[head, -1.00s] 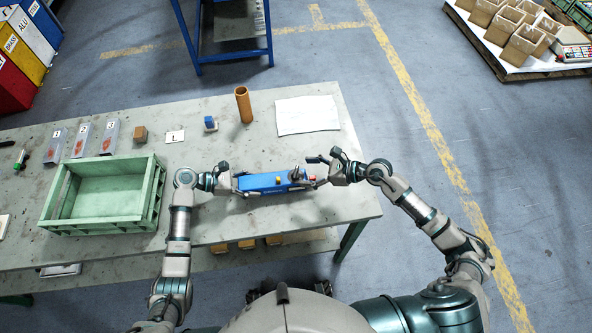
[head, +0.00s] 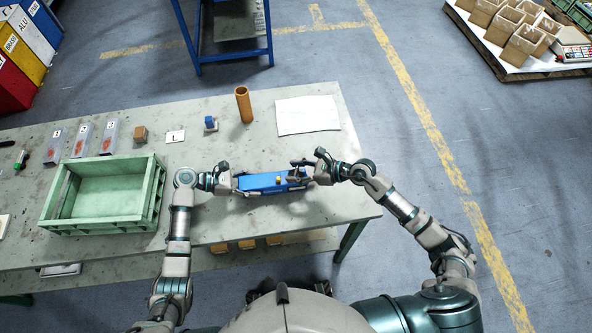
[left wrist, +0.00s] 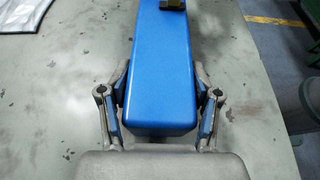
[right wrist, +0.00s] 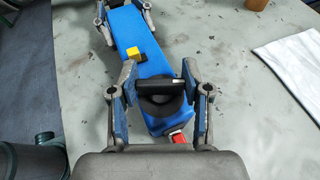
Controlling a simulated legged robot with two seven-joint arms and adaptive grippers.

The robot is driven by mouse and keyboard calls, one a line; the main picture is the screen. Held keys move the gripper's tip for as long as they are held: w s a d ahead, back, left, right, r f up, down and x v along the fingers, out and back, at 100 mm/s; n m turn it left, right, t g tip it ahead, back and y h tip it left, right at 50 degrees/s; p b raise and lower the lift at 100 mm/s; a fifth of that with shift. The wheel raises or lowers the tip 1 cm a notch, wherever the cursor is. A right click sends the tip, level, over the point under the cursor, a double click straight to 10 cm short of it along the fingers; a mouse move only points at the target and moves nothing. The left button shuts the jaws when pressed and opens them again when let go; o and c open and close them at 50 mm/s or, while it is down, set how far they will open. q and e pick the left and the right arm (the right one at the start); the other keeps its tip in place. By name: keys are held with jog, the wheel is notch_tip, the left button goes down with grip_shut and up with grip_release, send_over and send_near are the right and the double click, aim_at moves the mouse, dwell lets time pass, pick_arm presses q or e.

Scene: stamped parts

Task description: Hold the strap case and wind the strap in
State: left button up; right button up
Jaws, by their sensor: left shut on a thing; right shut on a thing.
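The strap case (head: 262,182) is a long blue box lying on the table, also seen in the left wrist view (left wrist: 160,65) and the right wrist view (right wrist: 150,65). My left gripper (head: 244,183) is shut on its left end, one finger along each side. At its right end a black crank handle (right wrist: 157,87) stands over a dark round hub (right wrist: 155,106). My right gripper (right wrist: 160,90) is shut on this handle, a finger at each end of it. A yellow block (right wrist: 134,53) sits on the case's top. A red piece (right wrist: 177,138) shows at the right end; little strap is visible.
A green crate (head: 105,226) stands to the left on the table. The table is clear around the case's front.

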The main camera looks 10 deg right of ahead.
pick_arm(q)
jog(key=shift+s+f, duration=0.1)
jog(key=shift+f, duration=0.15)
pick_arm(e)
jog(key=shift+f+m+t+h, duration=0.1)
jog(key=shift+m+t+h, duration=0.3)
jog(key=shift+m+t, duration=0.4)
jog(key=o, duration=1.2)
jog(key=v, duration=1.2)
